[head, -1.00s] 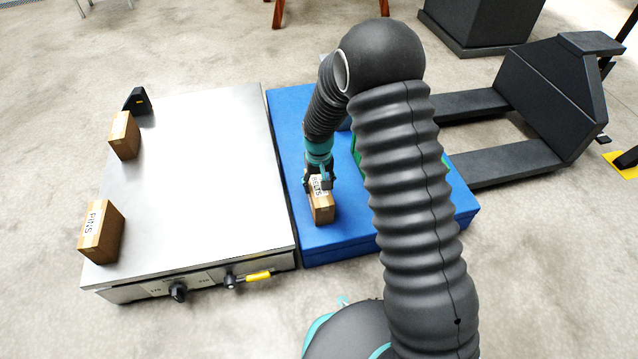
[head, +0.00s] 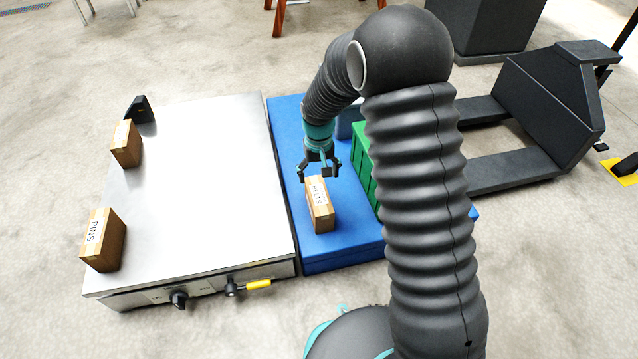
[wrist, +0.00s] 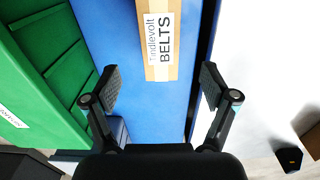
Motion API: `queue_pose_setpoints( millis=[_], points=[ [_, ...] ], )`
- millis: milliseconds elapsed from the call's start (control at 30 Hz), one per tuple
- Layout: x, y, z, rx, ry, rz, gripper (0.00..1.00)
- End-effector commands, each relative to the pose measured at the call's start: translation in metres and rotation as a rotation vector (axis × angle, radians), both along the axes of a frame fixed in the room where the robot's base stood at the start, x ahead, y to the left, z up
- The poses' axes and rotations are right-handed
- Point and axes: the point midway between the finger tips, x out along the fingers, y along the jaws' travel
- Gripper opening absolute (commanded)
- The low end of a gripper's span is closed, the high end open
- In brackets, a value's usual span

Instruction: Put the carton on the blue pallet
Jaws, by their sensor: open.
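The BELTS carton (head: 320,205) stands upright on the blue pallet (head: 336,252), near the pallet's left edge. In the wrist view the carton (wrist: 158,40) shows its label, with the blue pallet surface (wrist: 120,35) around it. My gripper (head: 320,174) is open and empty just above and behind the carton. In the wrist view its two fingers (wrist: 157,85) are spread wide, with the carton ahead of them and no contact visible. My arm hides part of the pallet's right side in the head view.
A metal-topped table (head: 195,185) left of the pallet bears a PINS carton (head: 103,240) and another carton (head: 126,143). A green crate (head: 364,165) stands on the pallet, right of the BELTS carton. A dark forked truck (head: 550,110) is at the right.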

Motion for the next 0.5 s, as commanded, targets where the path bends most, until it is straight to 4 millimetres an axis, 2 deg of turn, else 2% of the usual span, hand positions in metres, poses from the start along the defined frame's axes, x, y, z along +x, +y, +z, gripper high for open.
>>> queue_pose_setpoints(
  millis=[33,200,500],
  points=[
    [0.0,0.0,0.011,0.001,-0.003,0.0,0.85],
    [0.0,0.0,0.03,0.0,-0.001,0.0,0.85],
    [0.0,-0.001,0.04,0.0,-0.001,-0.001,0.85]
  ],
)
